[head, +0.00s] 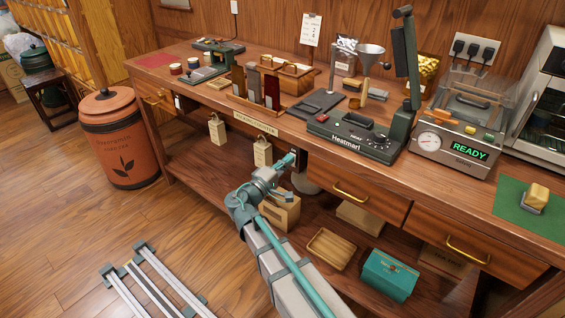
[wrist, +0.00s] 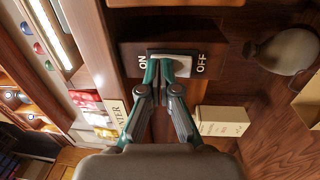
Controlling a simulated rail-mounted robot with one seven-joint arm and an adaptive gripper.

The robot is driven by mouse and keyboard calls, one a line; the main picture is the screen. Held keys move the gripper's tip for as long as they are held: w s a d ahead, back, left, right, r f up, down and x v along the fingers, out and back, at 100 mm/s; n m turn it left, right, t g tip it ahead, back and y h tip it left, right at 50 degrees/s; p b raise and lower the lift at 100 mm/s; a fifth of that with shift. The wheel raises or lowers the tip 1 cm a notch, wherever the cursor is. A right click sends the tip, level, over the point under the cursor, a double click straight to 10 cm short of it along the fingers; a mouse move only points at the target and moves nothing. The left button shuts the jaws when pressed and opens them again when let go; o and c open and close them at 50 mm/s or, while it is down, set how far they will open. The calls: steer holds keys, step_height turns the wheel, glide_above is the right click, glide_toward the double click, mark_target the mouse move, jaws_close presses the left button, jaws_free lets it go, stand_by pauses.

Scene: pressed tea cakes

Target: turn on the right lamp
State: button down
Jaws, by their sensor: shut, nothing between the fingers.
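A pale rocker switch (wrist: 183,66) is set in a dark box under the counter, with ON at its left and OFF at its right in the wrist view. My gripper (wrist: 160,68) is shut and empty, its teal fingertips over the left and middle part of the rocker, toward ON. I cannot tell whether they touch it or which way it is tipped. In the head view my gripper (head: 290,159) reaches under the counter's front edge, in front of the dark switch box (head: 299,157). I cannot make out the right lamp in either view.
A drawer (head: 352,190) is right of my gripper.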

steer(key=r+v, duration=0.3)
steer(key=v, duration=1)
steer(key=shift+s+a+b, duration=0.25)
steer(key=shift+s+b, duration=0.1)
steer(key=shift+s, duration=0.05)
steer(key=s+d+f+g+y, duration=0.2)
steer(key=s+d+f+g, duration=0.1)
steer(key=f, duration=0.7)
steer(key=s+d+f+m+g+y, duration=0.15)
steer(key=d+f+g, duration=0.25)
steer(key=f, duration=0.6)
steer(key=s+d+f+g+y, duration=0.1)
steer(key=s+d+f+g, duration=0.25)
steer(key=f, duration=0.65)
steer(key=s+d+f+m+g+y, duration=0.2)
steer(key=s+d+f+g, duration=0.2)
steer(key=s+f, duration=0.4)
steer(key=s+d+f+m+g+y, duration=0.1)
steer(key=s+d+f+m+g, duration=0.15)
steer(key=s+d+f, duration=0.4)
steer(key=s+d+f+m+g+y, duration=0.2)
steer(key=s+f+g, duration=0.15)
steer(key=s, duration=0.55)
steer(key=s+d+f+m+g+y, duration=0.2)
steer(key=s+d+f+m, duration=0.15)
steer(key=s, duration=0.45)
step_height(320, 180, up, 14)
steer(key=p, duration=1.4)
steer(key=shift+a+n, duration=0.4)
steer(key=shift+n, duration=0.05)
